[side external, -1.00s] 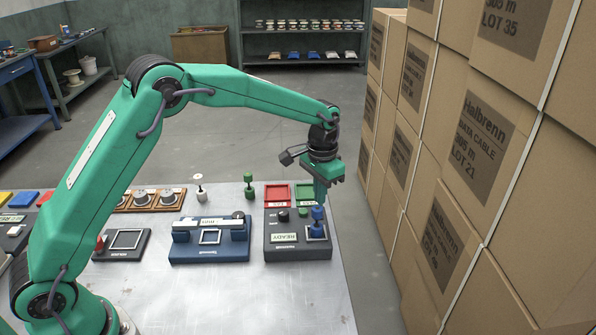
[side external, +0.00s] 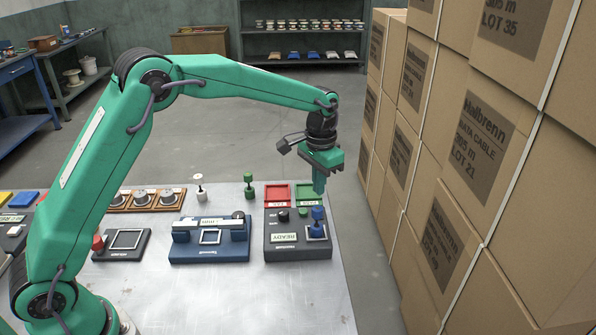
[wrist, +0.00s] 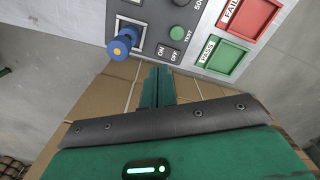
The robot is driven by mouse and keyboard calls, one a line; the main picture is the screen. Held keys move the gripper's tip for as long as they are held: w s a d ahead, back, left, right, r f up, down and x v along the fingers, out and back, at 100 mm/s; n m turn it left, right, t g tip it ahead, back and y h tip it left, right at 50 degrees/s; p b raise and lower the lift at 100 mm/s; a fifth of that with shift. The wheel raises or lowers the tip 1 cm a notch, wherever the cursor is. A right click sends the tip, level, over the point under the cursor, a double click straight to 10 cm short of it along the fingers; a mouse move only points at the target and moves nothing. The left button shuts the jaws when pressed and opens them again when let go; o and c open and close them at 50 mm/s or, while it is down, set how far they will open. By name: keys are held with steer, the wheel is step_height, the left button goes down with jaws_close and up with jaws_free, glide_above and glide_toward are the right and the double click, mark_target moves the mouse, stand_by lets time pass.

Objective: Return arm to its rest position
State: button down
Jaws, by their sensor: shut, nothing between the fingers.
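My green arm is stretched out over the metal table, and my gripper (side external: 319,187) hangs pointing down above the right-hand dark test box (side external: 288,252). The fingers are shut with nothing between them; they show in the wrist view (wrist: 158,82). Just below the fingertips a blue spool (side external: 318,222) stands upright in the square socket of the test box. It is apart from the fingers, and also shows in the wrist view (wrist: 123,43).
A red tray (side external: 277,195) and a green tray (side external: 305,194) lie behind the test box. A green spool (side external: 249,184) and a pale spool (side external: 199,187) stand at the table's back. Stacked cartons (side external: 440,215) wall the right side. The table front (side external: 230,300) is clear.

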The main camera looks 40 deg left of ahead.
steer(key=s+a+r+n+t, duration=0.1)
steer(key=s+a+r+t, duration=0.3)
steer(key=s+r, duration=0.9)
steer(key=s+a+n, duration=0.1)
steer(key=s+a, duration=0.1)
steer(key=s, duration=0.7)
steer(key=s+a+n+t, duration=0.1)
steer(key=s+a, duration=0.2)
steer(key=s, duration=0.7)
steer(key=shift+f+t, duration=0.3)
